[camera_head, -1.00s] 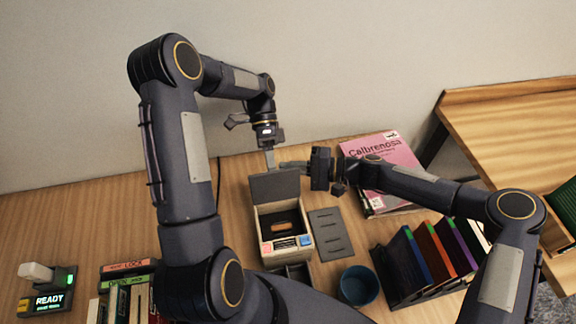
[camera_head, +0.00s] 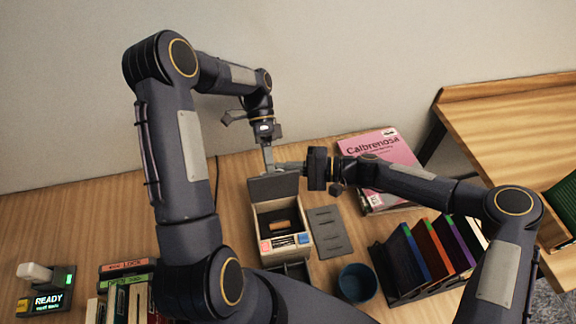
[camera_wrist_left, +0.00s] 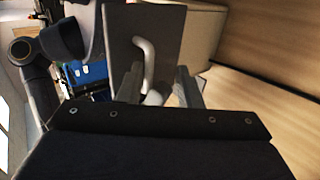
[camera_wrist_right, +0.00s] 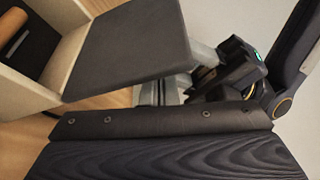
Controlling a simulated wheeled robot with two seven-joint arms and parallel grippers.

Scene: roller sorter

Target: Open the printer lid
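The printer (camera_head: 306,247) is a small beige box in the middle of the desk, with a red and a blue button at its front. Its dark grey lid (camera_head: 274,189) stands raised at the back, and the dark inside with an orange-brown roller (camera_head: 281,227) shows. My left gripper (camera_head: 268,160) is behind the lid's top edge. In the left wrist view its fingers are apart, with a pale curved handle (camera_wrist_left: 147,62) between them. My right gripper (camera_head: 289,166) is shut at the lid's upper right. In the right wrist view the lid (camera_wrist_right: 130,45) partly hides its fingertips; contact is unclear.
A slotted grey plate (camera_head: 329,231) and a blue cup (camera_head: 357,283) are right of the printer. A "READY" display (camera_head: 50,300) and stacked books (camera_head: 127,275) are at left.

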